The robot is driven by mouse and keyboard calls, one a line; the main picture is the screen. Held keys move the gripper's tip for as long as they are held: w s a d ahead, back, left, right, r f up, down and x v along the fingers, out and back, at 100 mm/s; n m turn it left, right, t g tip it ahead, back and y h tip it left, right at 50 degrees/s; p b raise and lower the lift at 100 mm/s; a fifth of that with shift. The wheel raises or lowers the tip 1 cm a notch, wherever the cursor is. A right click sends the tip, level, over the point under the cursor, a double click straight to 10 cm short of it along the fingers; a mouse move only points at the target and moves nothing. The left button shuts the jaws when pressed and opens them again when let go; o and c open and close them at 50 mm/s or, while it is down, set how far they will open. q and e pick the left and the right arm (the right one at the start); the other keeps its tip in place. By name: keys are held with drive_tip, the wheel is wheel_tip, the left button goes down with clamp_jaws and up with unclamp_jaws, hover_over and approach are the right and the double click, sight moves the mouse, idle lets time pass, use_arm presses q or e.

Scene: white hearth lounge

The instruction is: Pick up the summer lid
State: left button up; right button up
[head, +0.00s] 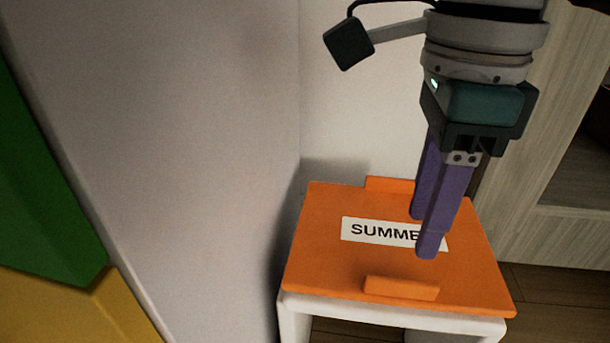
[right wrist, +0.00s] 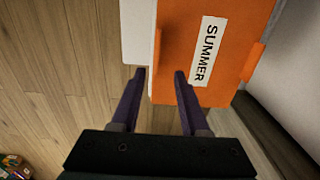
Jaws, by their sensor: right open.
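The summer lid (head: 330,265) is a flat orange panel with a white "SUMMER" label and a raised orange bar along each of two opposite edges. It lies on a white stool (head: 370,311). My right gripper (head: 423,235) has purple fingers pointing down over the lid's right part, hiding the label's end. It is open and empty. In the right wrist view the lid (right wrist: 225,85) is beyond the fingertips (right wrist: 160,75), and one bar's edge shows in line with the gap between them. I cannot tell the exact height above the lid. My left gripper is out of view.
A pale wall (head: 200,130) stands close on the left of the stool. A green block (head: 45,190) and a yellow block (head: 75,310) are at the left edge. A wood-grain cabinet (head: 545,120) stands at the right. Bare wooden floor (right wrist: 50,90) shows beside the stool.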

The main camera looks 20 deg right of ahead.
sight(403, 281)
drive_tip(key=f, duration=0.1)
drive_tip(key=f+b, duration=0.1)
drive_tip(key=f, duration=0.1)
drive_tip(key=shift+s+f, duration=0.1)
drive_tip(key=shift+s, duration=0.25)
drive_tip(key=f+b, duration=0.2)
drive_tip(key=f, duration=0.1)
drive_tip(key=f+b, duration=0.1)
drive_tip(key=shift+w+a+f+b, duration=0.15)
drive_tip(key=shift+w+f+b, duration=0.05)
drive_tip(key=shift+w+b, duration=0.1)
drive_tip(key=shift+s+f, duration=0.1)
drive_tip(key=shift+f, duration=0.3)
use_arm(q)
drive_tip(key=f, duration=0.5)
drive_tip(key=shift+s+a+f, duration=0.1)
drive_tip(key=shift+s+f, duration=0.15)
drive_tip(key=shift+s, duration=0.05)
use_arm(e)
drive_tip(key=shift+r, duration=0.1)
drive_tip(key=shift+c, duration=0.8)
clamp_jaws()
